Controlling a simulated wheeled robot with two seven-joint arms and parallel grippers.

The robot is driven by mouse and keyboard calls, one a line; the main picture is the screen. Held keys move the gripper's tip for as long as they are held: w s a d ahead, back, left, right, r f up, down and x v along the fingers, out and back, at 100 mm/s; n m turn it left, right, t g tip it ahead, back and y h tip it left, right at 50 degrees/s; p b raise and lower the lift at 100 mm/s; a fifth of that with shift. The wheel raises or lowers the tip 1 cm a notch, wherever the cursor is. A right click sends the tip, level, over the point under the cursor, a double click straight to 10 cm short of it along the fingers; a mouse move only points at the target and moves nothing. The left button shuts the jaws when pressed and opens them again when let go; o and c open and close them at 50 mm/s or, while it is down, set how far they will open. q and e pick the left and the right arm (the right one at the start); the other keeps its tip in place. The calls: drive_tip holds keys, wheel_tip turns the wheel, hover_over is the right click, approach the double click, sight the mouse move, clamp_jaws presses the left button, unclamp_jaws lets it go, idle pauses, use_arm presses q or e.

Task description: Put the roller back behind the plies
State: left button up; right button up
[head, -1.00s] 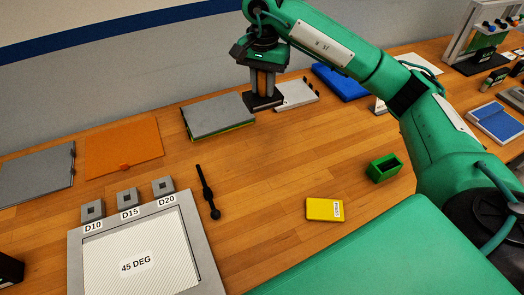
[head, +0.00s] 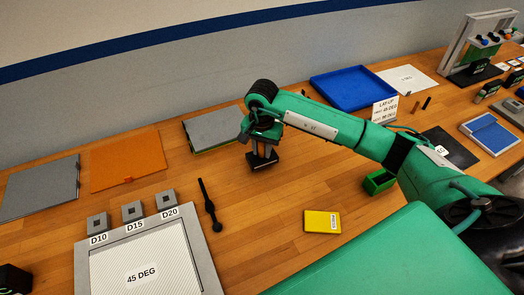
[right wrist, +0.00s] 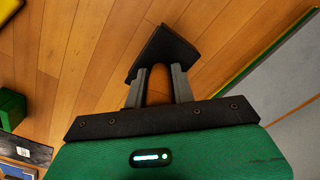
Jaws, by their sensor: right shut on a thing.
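My right gripper (head: 263,145) is shut on a dark, flat-ended block (head: 263,161) with a brown part between the fingers. The block also shows beyond the fingertips in the right wrist view (right wrist: 163,48). It is just in front of and right of a grey slab (head: 213,128) with a yellow-green edge; I cannot tell whether it touches the table. A thin black tool with a knob (head: 209,204), possibly the roller, lies beside a white sheet marked 45 DEG (head: 140,268) in a grey frame. My left gripper is out of view.
An orange sheet (head: 125,160) and a grey plate (head: 40,188) lie at the left. A yellow box (head: 322,221) and a green open box (head: 378,182) stand at the front right. A blue tray (head: 352,89) and a lay-up sign (head: 384,110) stand behind my right arm.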

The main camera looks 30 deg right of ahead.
wheel_tip(320, 180, down, 2)
drive_tip(key=shift+f, duration=0.2)
drive_tip(key=o, duration=1)
drive_tip(key=shift+c, duration=0.2)
drive_tip(key=shift+r, duration=0.1)
